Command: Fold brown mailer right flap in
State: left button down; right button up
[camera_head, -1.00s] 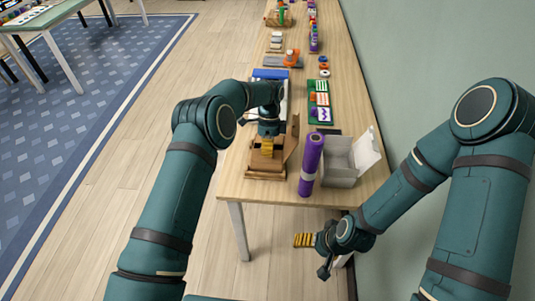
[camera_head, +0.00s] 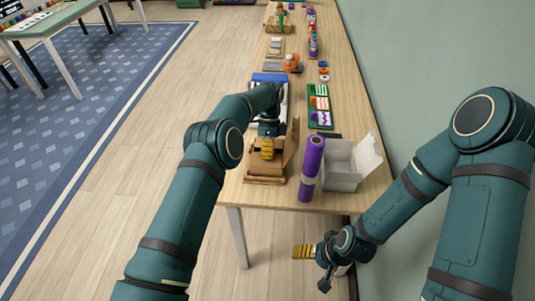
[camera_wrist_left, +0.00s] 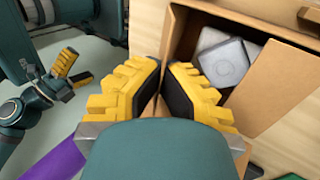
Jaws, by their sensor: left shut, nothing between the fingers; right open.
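The brown mailer (camera_head: 262,180) stands open near the front end of the long table. Its right flap (camera_head: 291,150) stands up, tilted outward, on its right side. In the left wrist view the flap (camera_wrist_left: 268,92) is a broad brown panel beside the opening, and a grey-white device (camera_wrist_left: 222,58) lies inside the box. My left gripper (camera_head: 267,150), with yellow fingers, is shut and empty over the mailer, left of the flap. Its fingertips (camera_wrist_left: 166,72) are at the box's edge in the wrist view; contact is unclear. My right gripper (camera_head: 305,252) is open and empty, low beyond the table's front edge.
A purple roll (camera_head: 311,168) stands upright just right of the mailer. A white open box (camera_head: 343,178) is beside it. A blue item (camera_head: 268,78) and a green tray (camera_head: 319,104) lie farther back. A wall borders the table's right side.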

pick_arm(q)
jog(key=c, duration=1.2)
grip_release()
notch_tip(320, 180, up, 10)
